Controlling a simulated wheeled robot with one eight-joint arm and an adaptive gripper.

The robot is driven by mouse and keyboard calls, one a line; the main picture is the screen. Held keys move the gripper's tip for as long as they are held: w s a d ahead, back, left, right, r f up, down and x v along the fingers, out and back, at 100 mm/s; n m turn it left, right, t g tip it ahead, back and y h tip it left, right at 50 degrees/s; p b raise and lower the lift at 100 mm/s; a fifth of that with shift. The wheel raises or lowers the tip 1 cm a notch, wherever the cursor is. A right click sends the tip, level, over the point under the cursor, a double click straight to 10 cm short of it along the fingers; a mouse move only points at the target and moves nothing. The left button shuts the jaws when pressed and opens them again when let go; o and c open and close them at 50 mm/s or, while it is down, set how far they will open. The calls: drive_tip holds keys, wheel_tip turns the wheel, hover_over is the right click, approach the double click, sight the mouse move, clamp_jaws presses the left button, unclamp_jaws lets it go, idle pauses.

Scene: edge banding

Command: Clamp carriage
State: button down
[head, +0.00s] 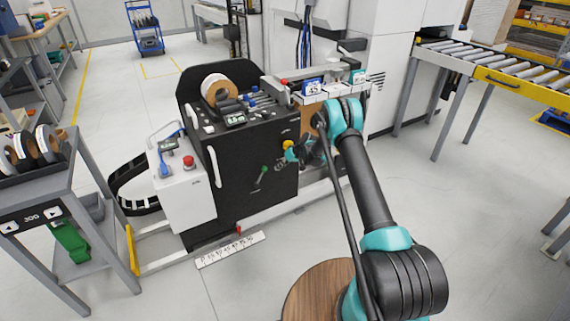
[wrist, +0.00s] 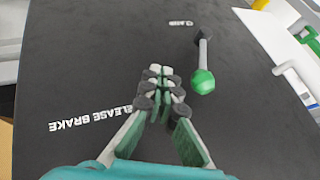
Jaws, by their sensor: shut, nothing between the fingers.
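The carriage is a black box-shaped unit (head: 230,165) in the middle of the head view. A lever with a green knob (head: 263,171) sits on its front face. In the wrist view the green knob (wrist: 203,82) is at the free end of a grey lever (wrist: 204,52), whose dark pivot is near a small white label, too small to read surely. My gripper (wrist: 161,78) is shut and empty in front of the black panel, left of the green knob and apart from it in the picture. In the head view my gripper (head: 297,154) is right of the lever, partly hidden by my arm.
A yellow knob (head: 288,144) shows beside my gripper. "RELEASE BRAKE" lettering (wrist: 98,114) is on the panel. A grey box with a red button (head: 188,162) adjoins the carriage at left. A white scale strip (head: 230,250) lies on the floor. A roller conveyor (head: 500,72) stands at right.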

drive_tip(key=shift+s+a+r, duration=0.2)
drive_tip(key=shift+s+a, duration=0.05)
drive_tip(key=shift+a, duration=0.3)
drive_tip(key=shift+s+a+r, duration=0.15)
drive_tip(key=shift+s+a, duration=0.15)
drive_tip(key=shift+a, duration=0.2)
drive_tip(key=shift+s+a+r, duration=0.2)
drive_tip(key=shift+s+a, duration=0.05)
drive_tip(key=shift+a, duration=0.3)
drive_tip(key=shift+a, duration=0.1)
drive_tip(key=shift+s+a+r+h, duration=0.2)
drive_tip(key=shift+a+r+h, duration=0.05)
drive_tip(key=shift+r+h, duration=0.05)
drive_tip(key=shift+s+a+r, duration=0.1)
drive_tip(key=shift+a, duration=0.05)
drive_tip(key=n+t+h, duration=0.3)
drive_tip(key=t+h, duration=0.3)
drive_tip(key=h, duration=0.2)
approach(247, 171)
drive_tip(key=w+d+f, duration=0.3)
drive_tip(key=d, duration=0.1)
drive_tip(key=shift+s+a+f, duration=0.25)
drive_tip(key=shift+s+a, duration=0.4)
drive_tip(key=shift+a, duration=0.2)
